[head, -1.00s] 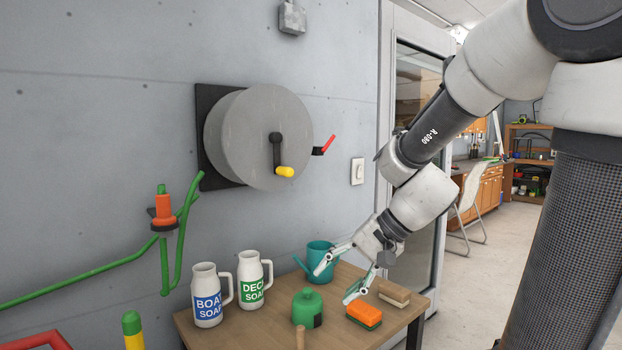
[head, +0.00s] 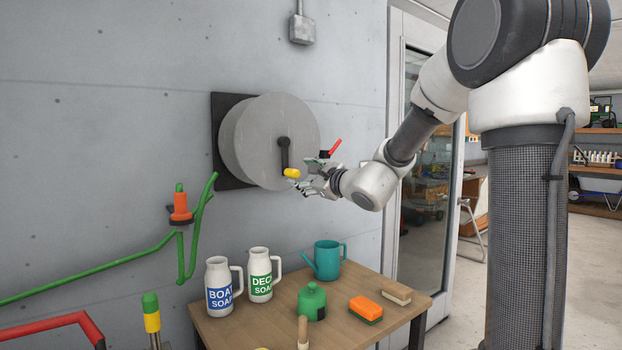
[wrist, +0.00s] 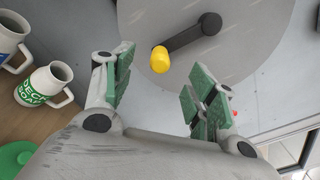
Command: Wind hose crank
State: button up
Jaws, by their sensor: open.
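The grey hose reel (head: 272,140) is mounted on the wall on a black plate. Its dark crank arm (head: 283,152) hangs down from the hub and ends in a yellow knob (head: 291,173). My gripper (head: 303,177) is open just right of the yellow knob, apart from it as far as I can tell. In the wrist view, the yellow knob (wrist: 160,60) shows beyond and between my spread green-padded fingers (wrist: 160,80), nearer the left finger. The crank arm (wrist: 190,36) runs from it up and right. A red lever (head: 334,147) shows just right of the reel, behind my gripper.
A wooden table (head: 345,322) stands below, with a boat soap jug (head: 219,285), a deck soap jug (head: 260,275), a teal watering can (head: 328,260), a green canister (head: 312,302), an orange sponge (head: 366,309) and a brush (head: 393,290).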

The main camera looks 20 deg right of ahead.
aim_at(297, 174)
jog(key=x, duration=0.6)
jog(key=shift+w, duration=0.15)
jog(key=shift+w+a, duration=0.1)
jog(key=shift+w, duration=0.1)
jog(key=shift+c, duration=0.8)
grip_shut()
